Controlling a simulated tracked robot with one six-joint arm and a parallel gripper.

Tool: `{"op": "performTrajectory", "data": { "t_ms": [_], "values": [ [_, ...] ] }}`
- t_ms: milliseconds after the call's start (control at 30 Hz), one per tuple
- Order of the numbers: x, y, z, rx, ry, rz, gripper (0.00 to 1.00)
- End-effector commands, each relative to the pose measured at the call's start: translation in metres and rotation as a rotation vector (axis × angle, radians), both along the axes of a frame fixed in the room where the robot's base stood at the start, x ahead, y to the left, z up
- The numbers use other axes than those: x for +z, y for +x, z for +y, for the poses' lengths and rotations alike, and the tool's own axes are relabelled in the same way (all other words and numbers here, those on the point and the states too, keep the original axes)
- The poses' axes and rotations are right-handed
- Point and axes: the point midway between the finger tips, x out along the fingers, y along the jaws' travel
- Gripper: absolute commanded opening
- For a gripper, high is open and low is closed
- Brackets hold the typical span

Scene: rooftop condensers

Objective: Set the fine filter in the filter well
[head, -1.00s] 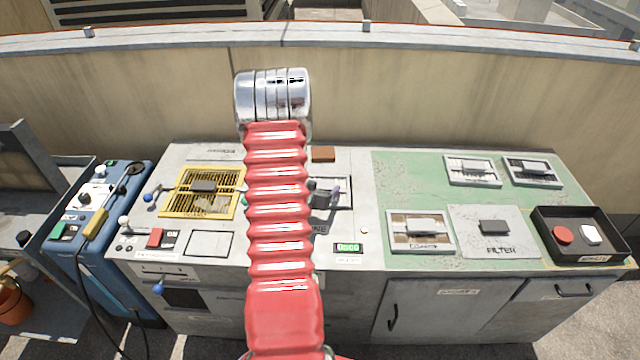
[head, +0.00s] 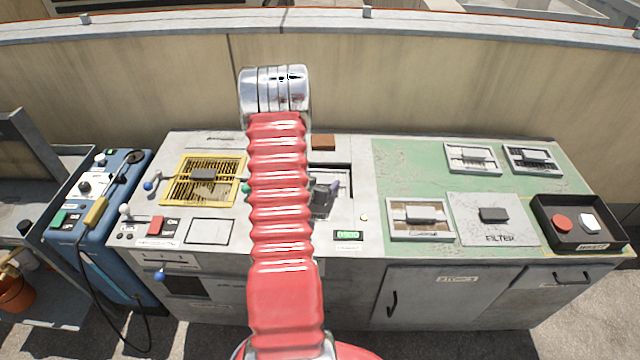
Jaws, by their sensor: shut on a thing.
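My gripper (head: 326,192) is mostly behind my red arm, over the filter well (head: 345,174) in the middle of the bench. Only its right side shows, and it is shut on the fine filter (head: 321,212). A small part of that filter shows beside the arm, within the well's outline. The well's dark opening shows at the back and right. I cannot tell how deep the filter sits or whether it is level. The coarse filter (head: 420,217), a pale frame with a grey handle, lies on the green area at right.
A plate marked FILTER (head: 494,222) lies right of the coarse filter. Two framed filters lie behind, one pale (head: 473,158) and one dark (head: 532,160). A black tray (head: 583,243) stands far right. A yellow grille (head: 203,180) and a blue unit (head: 95,220) are left.

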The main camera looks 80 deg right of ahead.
Motion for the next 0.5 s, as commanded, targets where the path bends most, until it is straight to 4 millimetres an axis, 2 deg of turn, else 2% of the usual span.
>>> {"op": "performTrajectory", "data": {
  "t_ms": [500],
  "values": [
    [-0.0064,0.0027,0.0038,0.001,0.006,-0.001,0.48]
  ]
}}
